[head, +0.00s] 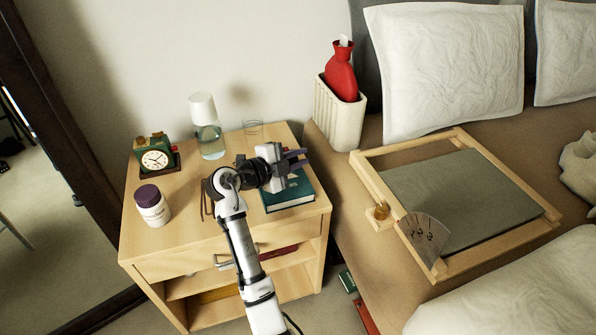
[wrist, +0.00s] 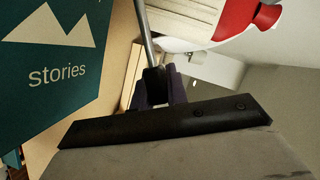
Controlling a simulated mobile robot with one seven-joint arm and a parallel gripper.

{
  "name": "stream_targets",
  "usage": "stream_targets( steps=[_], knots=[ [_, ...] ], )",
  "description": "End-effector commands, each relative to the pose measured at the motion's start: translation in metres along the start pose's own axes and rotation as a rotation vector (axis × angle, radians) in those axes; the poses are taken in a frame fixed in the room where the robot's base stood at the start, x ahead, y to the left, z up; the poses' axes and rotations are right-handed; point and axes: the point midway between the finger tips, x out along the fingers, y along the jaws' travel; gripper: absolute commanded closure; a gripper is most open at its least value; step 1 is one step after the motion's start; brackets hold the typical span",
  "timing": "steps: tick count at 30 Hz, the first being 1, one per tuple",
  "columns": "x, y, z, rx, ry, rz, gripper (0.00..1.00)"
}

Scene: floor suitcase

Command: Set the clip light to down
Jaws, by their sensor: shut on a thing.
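My gripper (head: 298,159) is above the right side of the nightstand, over the teal book, with its purple fingers pointing right. In the wrist view its fingertips (wrist: 158,90) are closed around the dark end of a thin metal rod (wrist: 145,35). The rod seems to be part of the clip light. It runs up out of the top of the wrist view. The rest of the light is out of that view, and I cannot make it out in the head view, so its setting cannot be told.
The teal book (head: 288,196) lies on the nightstand (head: 185,228). A clock (head: 155,160), a purple-capped bottle (head: 151,207) and a glass carafe (head: 209,141) stand left of my arm. A white basket (head: 340,120) holds a red hot-water bottle (head: 341,75). A wooden-framed board (head: 462,198) lies on the bed.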

Motion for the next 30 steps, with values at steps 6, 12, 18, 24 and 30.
stream_targets(
  steps=[6,12,18,24,30],
  knots=[
    [0.0028,0.0137,0.0064,0.074,-0.001,-0.031,1.0],
    [0.003,0.0157,0.0071,0.113,-0.001,-0.048,1.0],
    [0.003,0.0154,0.0066,0.132,-0.001,-0.055,1.0],
    [0.0029,0.0149,0.0061,0.135,-0.001,-0.056,1.0],
    [0.003,0.015,0.0062,0.134,-0.001,-0.056,1.0]
  ],
)
